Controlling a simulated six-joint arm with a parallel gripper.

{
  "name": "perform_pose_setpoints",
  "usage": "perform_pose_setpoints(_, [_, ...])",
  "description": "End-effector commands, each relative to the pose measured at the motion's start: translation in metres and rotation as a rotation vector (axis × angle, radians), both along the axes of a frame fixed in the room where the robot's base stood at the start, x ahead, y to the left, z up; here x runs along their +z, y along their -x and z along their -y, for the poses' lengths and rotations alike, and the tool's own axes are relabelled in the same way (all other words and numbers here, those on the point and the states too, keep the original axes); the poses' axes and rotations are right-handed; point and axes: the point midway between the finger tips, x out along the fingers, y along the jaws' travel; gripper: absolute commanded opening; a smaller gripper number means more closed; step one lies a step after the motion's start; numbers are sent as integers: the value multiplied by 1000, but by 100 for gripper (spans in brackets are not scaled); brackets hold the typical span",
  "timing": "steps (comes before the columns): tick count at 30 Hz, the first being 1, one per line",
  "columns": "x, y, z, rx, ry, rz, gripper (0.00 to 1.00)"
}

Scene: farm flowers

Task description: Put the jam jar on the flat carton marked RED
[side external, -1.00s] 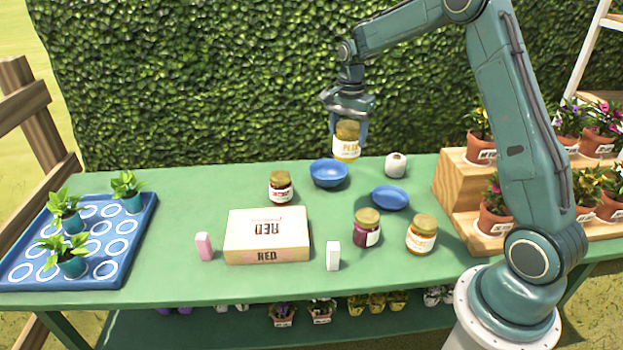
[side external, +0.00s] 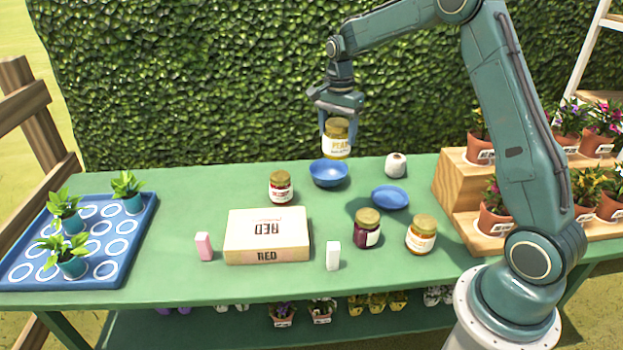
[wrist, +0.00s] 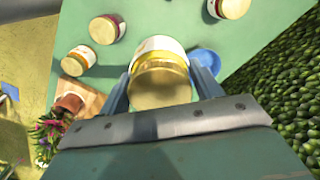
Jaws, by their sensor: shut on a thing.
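My gripper (side external: 337,128) is shut on a jam jar (side external: 336,147) with a gold lid and a pale label that seems to read "PEAR". The jar hangs upright in the air above and behind the blue bowl. In the wrist view the held jar (wrist: 160,75) sits between the two fingers, lid toward the camera. The flat carton marked RED (side external: 267,236) lies on the green table, left of and nearer the camera than my gripper. Its top is bare.
Standing jars are a red one (side external: 280,187), a purple one (side external: 367,230) and an orange one (side external: 421,236). A blue bowl (side external: 328,174) and blue dish (side external: 390,197) lie nearby. Pink (side external: 204,246) and white (side external: 333,256) blocks flank the carton. A seedling tray (side external: 105,270) is left.

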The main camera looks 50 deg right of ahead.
Motion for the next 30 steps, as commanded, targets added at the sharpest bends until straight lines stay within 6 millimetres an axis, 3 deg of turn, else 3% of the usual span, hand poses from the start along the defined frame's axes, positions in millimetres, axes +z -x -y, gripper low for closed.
perform_pose_setpoints(9, [24,-42,-81,-23,1,4,26])
perform_pose_setpoints(18, [46,-64,-165,-60,0,3,26])
perform_pose_setpoints(24, [55,-68,-196,-75,0,3,26])
perform_pose_setpoints(30, [57,-69,-204,-81,0,2,26])
